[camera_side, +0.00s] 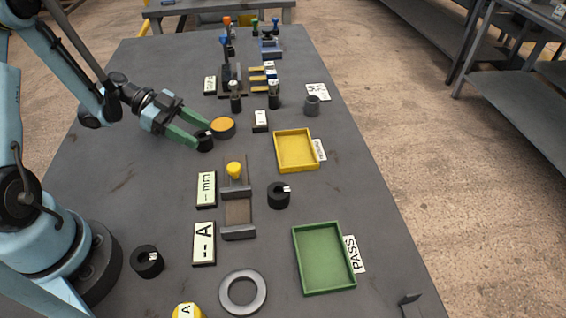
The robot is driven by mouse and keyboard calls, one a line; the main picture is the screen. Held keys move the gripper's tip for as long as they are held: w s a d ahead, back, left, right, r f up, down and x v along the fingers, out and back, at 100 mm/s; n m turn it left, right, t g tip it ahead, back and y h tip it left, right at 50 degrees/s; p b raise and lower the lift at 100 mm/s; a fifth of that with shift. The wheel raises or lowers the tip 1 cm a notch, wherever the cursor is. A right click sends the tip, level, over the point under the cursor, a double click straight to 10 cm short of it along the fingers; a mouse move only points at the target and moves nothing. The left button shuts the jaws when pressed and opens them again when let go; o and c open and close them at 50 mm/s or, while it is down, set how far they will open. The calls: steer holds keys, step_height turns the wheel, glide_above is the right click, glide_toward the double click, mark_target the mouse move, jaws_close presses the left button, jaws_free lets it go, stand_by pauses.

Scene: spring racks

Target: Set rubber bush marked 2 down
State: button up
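My gripper (202,136) reaches in from the left, its two green fingers pointing toward the middle of the table. A black rubber bush (205,142) with a pale label is between the fingertips, and the fingers appear shut on it. Its number is too small to read. Whether it touches the table is hard to tell. A second black bush (279,197) with a white label stands right of the dark fixture (238,213). A third black bush (147,263) stands at the lower left, near my base. I cannot read their marks.
A round orange-topped container (223,128) stands close right of my fingertips. A yellow tray (278,152) and a green tray (297,260), labelled PASS, are on the right. A spring rack (233,88) stands farther back.

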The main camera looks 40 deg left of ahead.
steer(key=v, duration=0.7)
steer(key=shift+a+r, duration=0.1)
steer(key=shift+r, duration=0.2)
steer(key=s+d+r+n+t+y, duration=0.1)
steer(key=s+d+r+n+y, duration=0.1)
steer(key=d+r+n+y, duration=0.5)
steer(key=d+n+y, duration=0.4)
steer(key=d+n, duration=0.1)
steer(key=n, duration=0.1)
steer(key=shift+s+r+t, duration=0.35)
steer(key=shift+t, duration=0.05)
steer(key=shift+s+d+r+n+t, duration=0.15)
steer(key=shift+d+r+n+t, duration=0.15)
steer(key=shift+n+t, duration=0.15)
steer(key=shift+c, duration=0.4)
